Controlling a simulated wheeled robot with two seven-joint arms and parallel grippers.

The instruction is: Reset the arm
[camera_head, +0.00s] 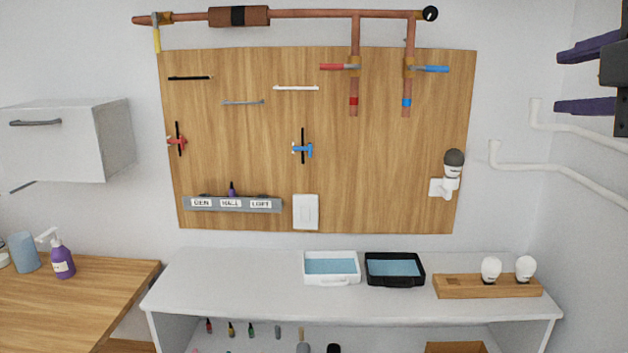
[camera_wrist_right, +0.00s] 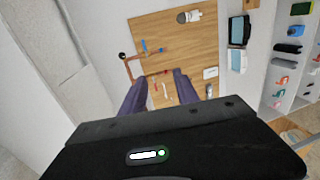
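My right gripper (camera_head: 560,82) is at the upper right of the head view, in front of the right wall. Its two purple fingers are spread apart with nothing between them. In the right wrist view the same gripper (camera_wrist_right: 161,80) shows its fingers apart and empty, with the wooden wall board (camera_wrist_right: 196,58) beyond. In the head view the board (camera_head: 380,180) hangs on the back wall, left of the gripper and clear of it. My left gripper is in neither view.
White pipes (camera_head: 570,165) run along the right wall below my right gripper. A white counter (camera_head: 230,280) holds a white tray (camera_head: 331,281), a black tray (camera_head: 394,283) and a wooden bulb holder (camera_head: 485,287). A copper pipe (camera_head: 310,13) crosses above the board. A cabinet (camera_head: 75,140) hangs left.

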